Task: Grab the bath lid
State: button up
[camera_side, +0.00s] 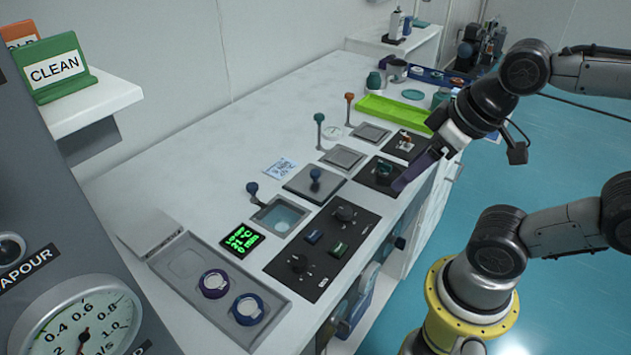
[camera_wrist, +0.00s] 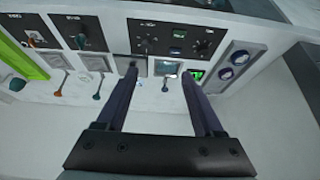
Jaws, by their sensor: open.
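The bath lid (camera_side: 304,187) is a flat grey square plate with a blue knob, lying on the white bench next to an open, water-filled bath (camera_side: 280,217).
A blue-topped lever (camera_side: 252,189) stands beside the bath; teal (camera_side: 320,120) and orange (camera_side: 349,98) ones stand farther back. A black knob panel (camera_side: 325,248) and a grey tray (camera_side: 185,265) with two ringed items are in front. A green tray (camera_side: 393,112) is farther back.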

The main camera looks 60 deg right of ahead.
notch_tip(320, 180, up, 4)
jog(key=w+n, duration=0.2)
jog(key=n, duration=0.4)
jog(key=n+g, duration=0.6)
jog(key=n, duration=0.3)
send_over(315, 171)
jog(key=f, duration=1.6)
jog(key=shift+s, duration=0.3)
jog(key=shift+w+f, duration=0.15)
jog(key=shift+f, duration=1.4)
jog(key=shift+w+f, duration=0.1)
jog(key=shift+f, duration=1.4)
grip_shut()
